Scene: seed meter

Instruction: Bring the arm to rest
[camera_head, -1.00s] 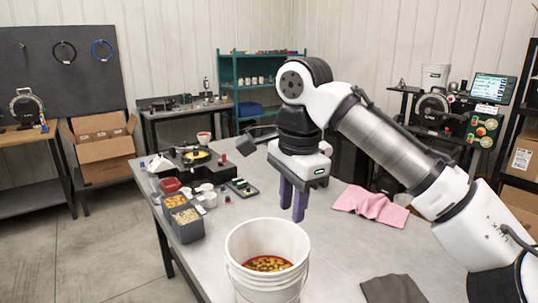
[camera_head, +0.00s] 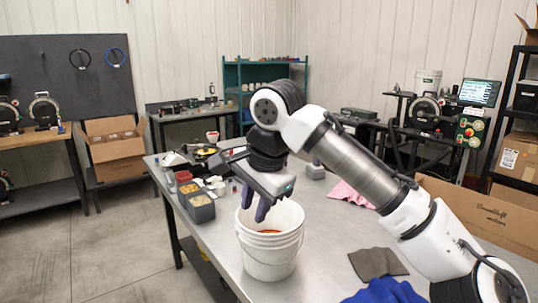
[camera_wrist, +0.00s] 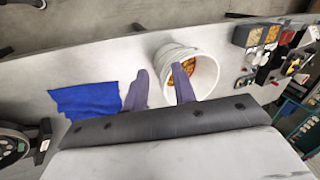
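My gripper (camera_head: 256,207) hangs from the bent arm over the left part of the metal table. Its two purple fingers are apart, and I see nothing between them. In the head view they overlap the rim of the white bucket (camera_head: 268,262), which holds an orange-brown mix of pieces. In the wrist view the open fingers (camera_wrist: 160,88) point toward the table, with the bucket (camera_wrist: 205,75) just beyond the right finger. I cannot tell how high the fingers are above the rim.
A blue cloth (camera_head: 385,292), a grey cloth (camera_head: 377,263) and a pink cloth (camera_head: 350,194) lie on the table (camera_head: 325,240). Grey bins (camera_head: 200,208) and small parts crowd its far left end. A cardboard box (camera_head: 478,215) is at the right. The table's middle is mostly clear.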

